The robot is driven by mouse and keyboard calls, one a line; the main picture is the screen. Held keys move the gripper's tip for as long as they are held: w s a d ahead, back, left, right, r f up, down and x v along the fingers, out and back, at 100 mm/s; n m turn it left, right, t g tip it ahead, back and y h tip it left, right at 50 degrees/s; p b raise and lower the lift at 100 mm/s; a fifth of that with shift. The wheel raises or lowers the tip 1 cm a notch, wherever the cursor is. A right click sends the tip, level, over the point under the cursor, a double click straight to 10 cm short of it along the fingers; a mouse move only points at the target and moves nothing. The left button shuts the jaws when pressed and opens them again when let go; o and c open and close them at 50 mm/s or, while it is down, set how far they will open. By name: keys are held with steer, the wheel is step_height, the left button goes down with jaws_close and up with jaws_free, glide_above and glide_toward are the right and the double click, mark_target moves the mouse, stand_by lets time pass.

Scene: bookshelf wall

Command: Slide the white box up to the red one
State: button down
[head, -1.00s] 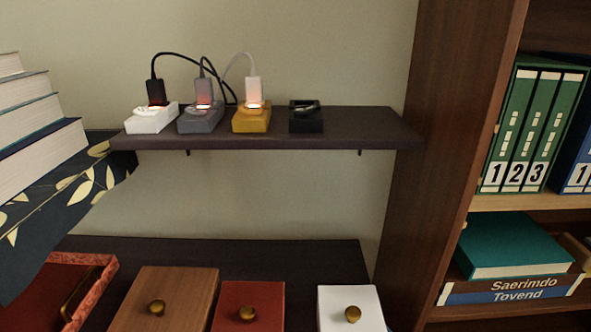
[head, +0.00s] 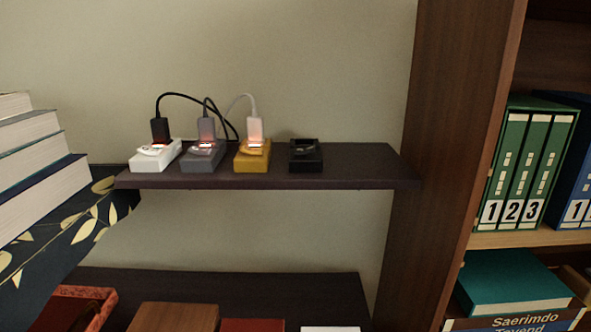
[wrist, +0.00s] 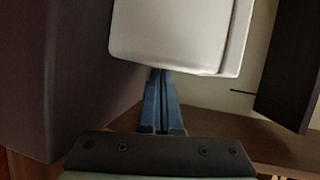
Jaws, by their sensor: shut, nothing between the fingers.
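The white box (head: 331,329) shows only as a thin top strip at the bottom edge of the head view, on the lower dark shelf. The red box (head: 252,325) is to its left, also mostly cut off, with a gap of bare shelf between them. In the wrist view, a pale box face (wrist: 178,38), seemingly the white box, fills the top middle. My gripper (wrist: 160,74) shows there with blue fingers shut together and empty. The fingertips are at the lower edge of the pale face; I cannot tell if they touch it. My gripper is not in the head view.
A wooden box (head: 175,317) stands left of the red box. The upper shelf (head: 270,180) above holds chargers with cables and a black tray (head: 305,156). A wooden upright (head: 435,180) closes off the right side. Stacked books (head: 45,190) are at left.

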steer(key=shift+s+a+p, duration=0.25)
steer(key=shift+a+p, duration=0.3)
steer(key=shift+a, duration=0.35)
steer(key=shift+w+d+b, duration=0.2)
steer(key=shift+d+b, duration=0.1)
steer(key=shift+d, duration=0.35)
steer(key=shift+w+d+b, duration=0.2)
steer(key=shift+d+b, duration=0.15)
steer(key=shift+d, duration=0.35)
steer(key=shift+w+d+b, duration=0.2)
steer(key=shift+d+b, duration=0.1)
steer(key=shift+d, duration=0.35)
